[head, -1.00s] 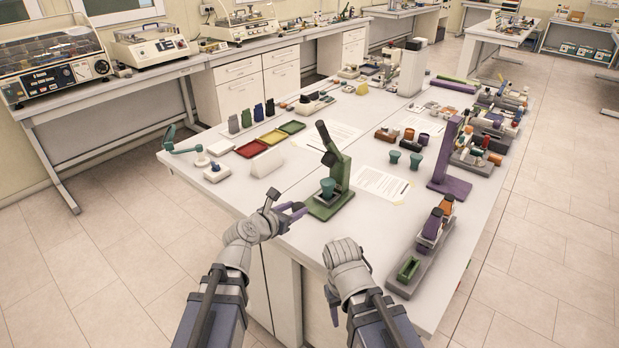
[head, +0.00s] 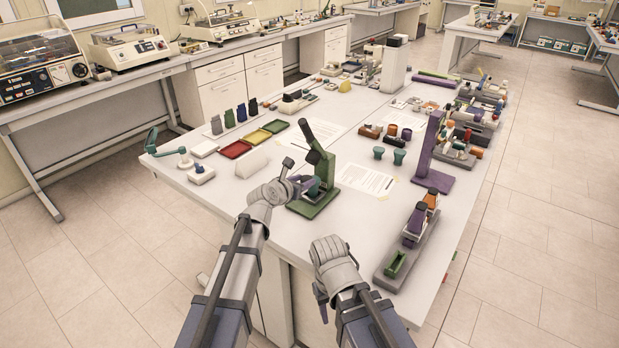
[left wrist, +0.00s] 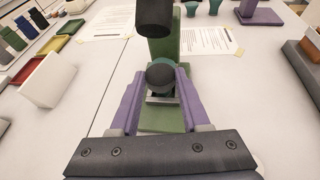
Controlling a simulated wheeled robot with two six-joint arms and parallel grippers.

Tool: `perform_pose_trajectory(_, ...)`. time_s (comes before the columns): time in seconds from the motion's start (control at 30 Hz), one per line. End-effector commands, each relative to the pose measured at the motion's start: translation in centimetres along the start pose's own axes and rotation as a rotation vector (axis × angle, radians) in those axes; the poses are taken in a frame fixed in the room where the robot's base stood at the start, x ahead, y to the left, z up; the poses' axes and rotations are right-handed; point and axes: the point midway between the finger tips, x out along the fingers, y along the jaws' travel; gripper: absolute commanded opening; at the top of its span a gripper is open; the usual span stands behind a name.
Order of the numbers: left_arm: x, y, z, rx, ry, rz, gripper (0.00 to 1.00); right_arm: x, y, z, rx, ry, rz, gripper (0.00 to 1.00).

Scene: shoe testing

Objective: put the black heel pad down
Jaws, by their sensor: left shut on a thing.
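The black heel pad (left wrist: 160,75) is a small dark rounded piece between the purple fingers of my left gripper (left wrist: 161,80). My left gripper (head: 306,186) is shut on it. The pad is at the teal cup (left wrist: 163,64) on the green stand (left wrist: 165,45); I cannot tell whether it rests on the cup. In the head view the green stand (head: 324,150) stands near the table's front left part, and the fingers partly hide its teal cup (head: 314,188). My right gripper (head: 322,302) hangs low by the table's front edge, its fingers mostly hidden.
The stand's dark upper cylinder (left wrist: 154,17) is just beyond the pad. A white block (head: 251,162) and red tray (head: 231,149) lie left of the stand. A paper sheet (head: 366,179) and purple stand (head: 434,178) are to the right.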

Motion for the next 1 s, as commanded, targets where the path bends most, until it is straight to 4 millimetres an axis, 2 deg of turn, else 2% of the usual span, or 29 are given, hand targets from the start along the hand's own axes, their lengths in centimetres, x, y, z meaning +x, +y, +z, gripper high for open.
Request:
perform_pose_trajectory(0.17,1.4,0.1,0.6,0.0,0.0,-0.001,0.0,0.0,0.0,0.0,0.0,0.0,0.0,0.5)
perform_pose_trajectory(0.37,4.8,0.1,2.0,0.001,0.0,-0.002,0.0,0.0,0.0,0.0,0.0,0.0,0.0,0.5)
perform_pose_trajectory(0.4,4.8,0.0,0.6,0.0,0.001,-0.001,0.0,1.2,-0.1,-0.1,0.0,0.0,0.0,0.5)
perform_pose_trajectory(0.47,4.8,0.0,0.1,0.0,0.0,-0.001,0.0,1.7,-0.2,-0.1,0.0,0.0,0.0,0.5)
perform_pose_trajectory(0.73,4.7,0.0,0.3,0.0,0.0,0.0,0.0,1.5,-0.1,-0.1,0.0,0.0,0.0,0.5)
perform_pose_trajectory(0.9,4.9,0.0,-0.2,0.0,0.0,0.0,0.0,2.0,-0.2,-0.1,0.0,0.0,0.0,0.5)
perform_pose_trajectory(0.93,4.8,0.0,0.0,0.0,0.0,0.0,0.49,1.8,-0.2,-0.1,0.0,0.0,0.0,0.5)
perform_pose_trajectory(1.0,4.8,0.0,0.0,0.0,0.0,0.0,0.57,1.8,-0.2,-0.1,0.0,0.0,0.0,0.5)
